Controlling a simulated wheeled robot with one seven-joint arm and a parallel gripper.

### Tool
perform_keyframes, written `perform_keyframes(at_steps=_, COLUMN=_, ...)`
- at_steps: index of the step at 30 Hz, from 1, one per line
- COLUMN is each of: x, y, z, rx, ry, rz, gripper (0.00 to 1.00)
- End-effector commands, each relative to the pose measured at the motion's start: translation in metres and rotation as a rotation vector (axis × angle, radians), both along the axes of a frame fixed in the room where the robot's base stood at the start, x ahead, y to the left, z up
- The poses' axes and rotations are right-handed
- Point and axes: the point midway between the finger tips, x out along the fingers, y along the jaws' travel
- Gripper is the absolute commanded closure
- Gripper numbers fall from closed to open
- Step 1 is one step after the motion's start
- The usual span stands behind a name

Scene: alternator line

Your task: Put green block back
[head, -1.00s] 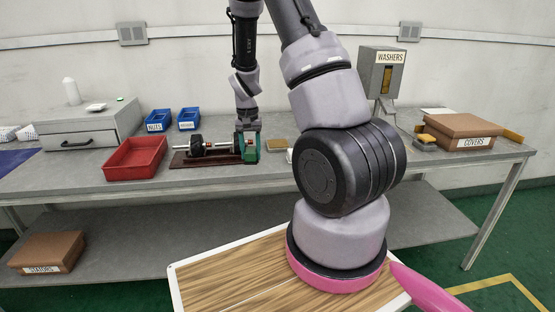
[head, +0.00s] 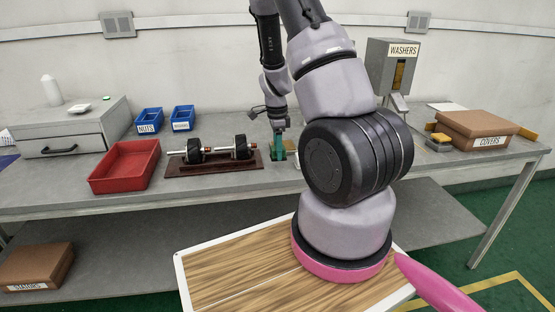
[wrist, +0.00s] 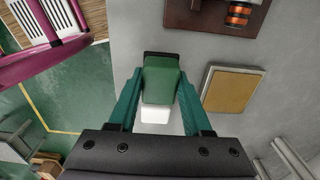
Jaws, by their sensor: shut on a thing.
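My gripper (wrist: 160,76) is shut on a green block (wrist: 160,82), which sits between its two teal fingers in the wrist view. A white piece (wrist: 155,115) shows just behind the block; I cannot tell if it is part of it. In the head view my gripper (head: 278,152) is low over the grey bench, just right of a dark red-brown board (head: 185,170) bearing a shaft with black wheels (head: 217,151). The block's underside is hidden, so I cannot tell whether it touches the bench.
A red tray (head: 125,165) and blue bins (head: 149,120) stand left. The washers dispenser (head: 390,68) and covers box (head: 478,128) stand right. My arm hides the bench's middle.

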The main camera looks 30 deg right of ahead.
Motion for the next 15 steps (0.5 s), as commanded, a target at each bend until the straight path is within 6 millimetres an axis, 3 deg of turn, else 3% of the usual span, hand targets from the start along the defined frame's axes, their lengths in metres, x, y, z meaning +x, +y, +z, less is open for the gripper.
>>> perform_keyframes(at_steps=8, x=-0.001, y=0.000, z=-0.034, rx=0.001, ry=0.002, rz=0.001, gripper=1.00)
perform_keyframes(at_steps=15, x=0.000, y=0.000, z=-0.037, rx=0.000, ry=-0.001, rz=0.001, gripper=1.00)
